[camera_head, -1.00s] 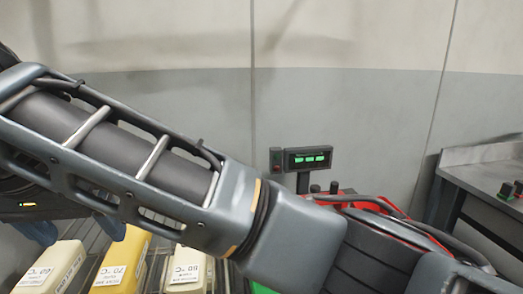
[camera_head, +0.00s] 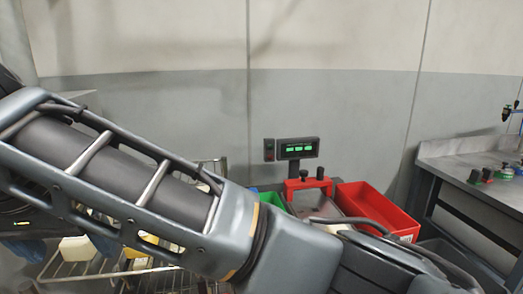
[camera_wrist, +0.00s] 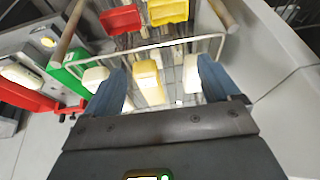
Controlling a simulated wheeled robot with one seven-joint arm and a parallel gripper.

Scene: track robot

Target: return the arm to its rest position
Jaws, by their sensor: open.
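My arm (camera_head: 130,185) stretches across the lower left and middle of the head view. My gripper (camera_head: 66,252) is at the lower left there, with its blue fingers pointing down. In the wrist view my gripper (camera_wrist: 162,68) is open, its two blue fingers wide apart. Nothing is held between them. Beyond the fingers are a white container (camera_wrist: 95,77), a yellow container (camera_wrist: 147,82) and another white container (camera_wrist: 192,75) on a wire rack. The far side of my arm hides part of the rack in the head view.
A red bin (camera_head: 378,210) stands by a scale with a green display (camera_head: 297,149). A grey workbench (camera_head: 470,180) is on the right. In the wrist view, a red bin (camera_wrist: 120,19) and a yellow bin (camera_wrist: 168,11) lie beyond the rack rail. The wall above my arm is clear.

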